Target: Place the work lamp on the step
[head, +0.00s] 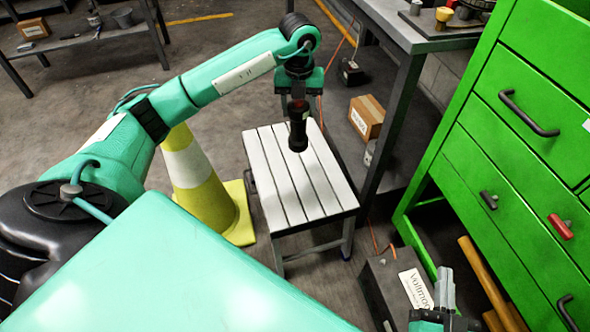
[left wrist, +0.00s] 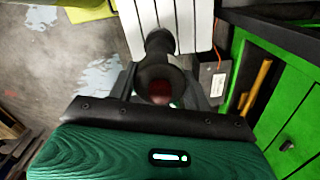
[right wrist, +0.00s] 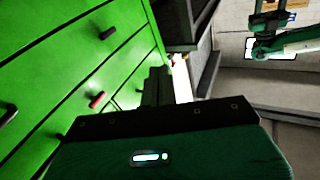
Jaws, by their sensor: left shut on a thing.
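The work lamp (head: 298,132) is a black torch-like thing, hanging roughly upright below my left gripper (head: 297,103). My left gripper is shut on it, and in the left wrist view the lamp (left wrist: 158,72) sits between the two fingers with a dark red end toward the camera. The step (head: 280,185) is a small stool with white slats and grey legs. The lamp is over its upper right part; whether it touches the slats I cannot tell. My right gripper (head: 445,290) is low at the bottom right, and its fingers look together and empty in the right wrist view (right wrist: 160,85).
A yellow and white cone (head: 195,170) stands just left of the step. A workbench (head: 390,90) with a cardboard box (head: 366,117) below it is at the right. Green drawers (head: 520,130) fill the right side. A dark labelled box (head: 395,285) lies near my right gripper.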

